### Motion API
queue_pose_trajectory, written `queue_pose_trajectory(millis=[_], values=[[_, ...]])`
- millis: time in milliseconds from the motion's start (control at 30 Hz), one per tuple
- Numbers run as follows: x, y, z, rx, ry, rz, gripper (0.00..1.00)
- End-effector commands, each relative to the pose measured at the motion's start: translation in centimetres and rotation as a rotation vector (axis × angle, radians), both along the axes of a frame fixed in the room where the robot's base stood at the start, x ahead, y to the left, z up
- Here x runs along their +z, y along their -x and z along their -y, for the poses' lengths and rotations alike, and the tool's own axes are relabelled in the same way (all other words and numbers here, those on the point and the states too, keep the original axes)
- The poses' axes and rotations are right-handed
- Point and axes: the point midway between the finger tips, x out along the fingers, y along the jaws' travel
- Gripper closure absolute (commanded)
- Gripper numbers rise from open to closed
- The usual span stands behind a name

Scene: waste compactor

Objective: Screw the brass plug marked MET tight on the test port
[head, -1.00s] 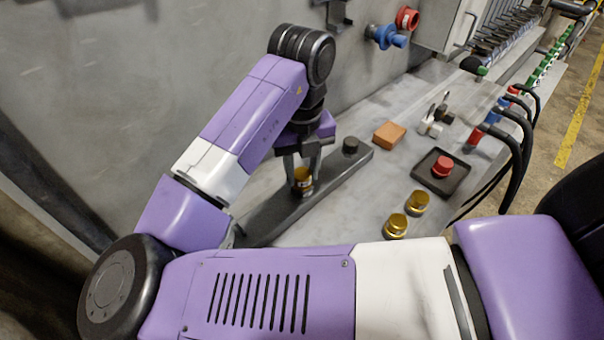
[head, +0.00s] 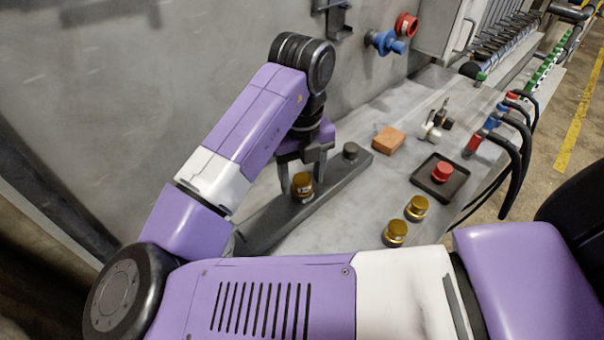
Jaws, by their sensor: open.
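A brass plug (head: 302,189) with a dark marking on its side stands upright on a long dark grey bar (head: 268,222); the marking is too small to read. The port under the plug is hidden. My gripper (head: 303,174) points down at this plug, its fingers apart, one on the left and one to the right and behind. I see a gap between the plug and the right finger. Two more brass plugs, one nearer (head: 395,234) and one farther (head: 416,208), stand on the bench to the right; I cannot read their markings.
A dark cap (head: 351,151) sits at the bar's far end. On the bench (head: 345,225) are an orange-brown block (head: 388,141), a black tray (head: 456,186) holding a red cap (head: 442,172), and small white-and-black items (head: 434,127). Black hoses (head: 519,150) line the right edge. A wall stands behind.

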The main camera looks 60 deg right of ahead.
Motion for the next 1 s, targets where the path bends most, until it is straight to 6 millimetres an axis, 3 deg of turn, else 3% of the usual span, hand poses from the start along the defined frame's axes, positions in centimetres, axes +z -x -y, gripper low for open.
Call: queue_pose_trajectory(millis=[200,467,700,1000], values=[[0.32,0.08,0.01,0.278,0.001,-0.002,0.44],[0.26,0.07,-0.01,0.432,0.0,-0.001,0.44],[0.32,0.06,0.02,0.738,0.0,-0.004,0.44],[0.41,0.07,0.02,0.969,0.0,-0.004,0.44]])
